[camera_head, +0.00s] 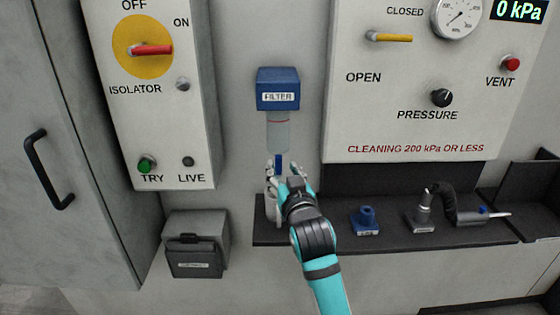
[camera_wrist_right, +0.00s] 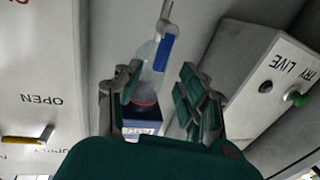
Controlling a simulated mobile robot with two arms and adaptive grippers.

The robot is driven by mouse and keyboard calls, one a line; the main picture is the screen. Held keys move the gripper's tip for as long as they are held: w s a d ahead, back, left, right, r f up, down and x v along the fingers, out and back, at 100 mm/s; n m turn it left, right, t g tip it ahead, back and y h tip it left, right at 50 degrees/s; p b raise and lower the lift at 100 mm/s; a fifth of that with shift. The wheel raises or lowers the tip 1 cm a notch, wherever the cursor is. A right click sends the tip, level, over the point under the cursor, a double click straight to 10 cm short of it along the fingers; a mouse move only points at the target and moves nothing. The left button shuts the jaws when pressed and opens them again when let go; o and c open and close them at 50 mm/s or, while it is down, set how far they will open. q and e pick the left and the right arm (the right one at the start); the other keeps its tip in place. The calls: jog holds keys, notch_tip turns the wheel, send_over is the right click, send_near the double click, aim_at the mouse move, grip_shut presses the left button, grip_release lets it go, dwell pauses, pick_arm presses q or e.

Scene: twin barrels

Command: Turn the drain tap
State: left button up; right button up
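The filter (camera_head: 278,90) is a blue labelled head on the wall with a clear bowl (camera_head: 278,132) below it. A blue drain tap handle (camera_head: 278,163) hangs at the bowl's lower end. The handle also shows in the right wrist view (camera_wrist_right: 164,52), beyond the fingers and near the gap between them. My right gripper (camera_head: 285,174) is at the tap's height, with its fingers spread and nothing held between them (camera_wrist_right: 160,78). I cannot tell whether a finger touches the handle. My left gripper is not in view.
A dark shelf (camera_head: 385,236) below carries a blue fitting (camera_head: 366,216), a grey fitting with a hose (camera_head: 424,210) and a pale container (camera_head: 272,210) partly behind my gripper. The isolator box (camera_head: 160,95) is left; the pressure panel (camera_head: 400,115) is right.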

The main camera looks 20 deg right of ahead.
aim_at(279, 162)
jog(key=shift+w+d, duration=0.2)
jog(key=shift+w, duration=1.7)
grip_shut()
